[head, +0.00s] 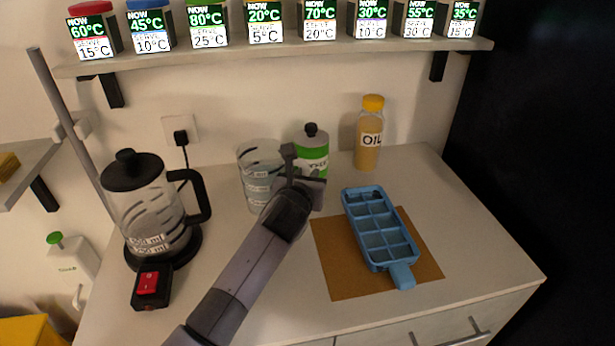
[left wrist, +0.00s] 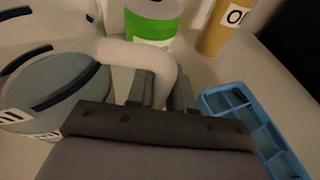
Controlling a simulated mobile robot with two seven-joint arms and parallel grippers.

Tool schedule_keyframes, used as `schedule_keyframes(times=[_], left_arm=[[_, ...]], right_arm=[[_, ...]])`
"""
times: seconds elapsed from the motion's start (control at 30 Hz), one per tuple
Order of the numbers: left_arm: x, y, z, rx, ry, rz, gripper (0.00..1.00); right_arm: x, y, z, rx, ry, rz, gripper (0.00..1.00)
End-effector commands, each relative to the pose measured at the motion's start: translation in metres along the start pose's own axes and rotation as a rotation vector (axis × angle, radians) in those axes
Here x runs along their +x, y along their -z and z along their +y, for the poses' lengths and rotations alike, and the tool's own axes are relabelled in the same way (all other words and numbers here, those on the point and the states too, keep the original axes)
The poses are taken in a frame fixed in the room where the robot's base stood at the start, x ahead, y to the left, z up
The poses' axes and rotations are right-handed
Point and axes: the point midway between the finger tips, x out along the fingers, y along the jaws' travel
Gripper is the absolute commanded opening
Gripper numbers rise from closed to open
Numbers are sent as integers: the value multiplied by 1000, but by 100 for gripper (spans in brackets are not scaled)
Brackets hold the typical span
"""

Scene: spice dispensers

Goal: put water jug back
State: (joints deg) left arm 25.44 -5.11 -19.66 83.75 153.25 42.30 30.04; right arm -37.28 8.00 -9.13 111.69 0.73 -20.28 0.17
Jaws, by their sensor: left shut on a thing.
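The water jug (head: 252,181) is clear, with dark stripes and white labels, and stands upright at the back of the counter. My left gripper (head: 303,172) is at its right side and shut on its handle. In the left wrist view, the pale handle (left wrist: 150,56) runs between the fingers of my left gripper (left wrist: 160,92), and the jug body (left wrist: 60,88) fills the left side. I cannot tell whether the jug's base touches the counter. The gripper hides part of the handle in the head view. My right gripper is not in view.
A kettle (head: 150,205) on a base with a red switch stands left. A green-labelled bottle (head: 312,150) is close behind the jug, an oil bottle (head: 369,135) farther right. A blue ice tray (head: 379,226) lies on a brown mat (head: 333,265). A shelf (head: 280,57) of several displays hangs above.

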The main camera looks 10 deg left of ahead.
Motion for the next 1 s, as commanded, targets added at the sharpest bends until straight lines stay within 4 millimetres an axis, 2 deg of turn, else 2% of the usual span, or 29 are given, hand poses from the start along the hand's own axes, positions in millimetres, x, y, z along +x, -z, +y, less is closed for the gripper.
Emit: schedule_keyframes(times=[0.13, 0.33, 0.37, 0.4, 0.43, 0.77, 1.0], left_arm=[[0, -4, 0, 3, 1, -10, 0], [1, 0, -1, 2, 2, -9, 0], [1, 2, 0, 0, 1, -2, 30], [1, 2, 0, 0, 1, -2, 44], [1, 2, 0, 0, 1, -2, 46], [0, -2, 0, 0, 1, -3, 46], [-20, -1, -1, -2, 2, -2, 46]], right_arm=[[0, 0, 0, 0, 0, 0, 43], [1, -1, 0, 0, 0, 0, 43], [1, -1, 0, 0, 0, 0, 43], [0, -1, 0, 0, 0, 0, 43], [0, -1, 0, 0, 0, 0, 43], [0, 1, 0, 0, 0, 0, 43], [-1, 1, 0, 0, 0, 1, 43]])
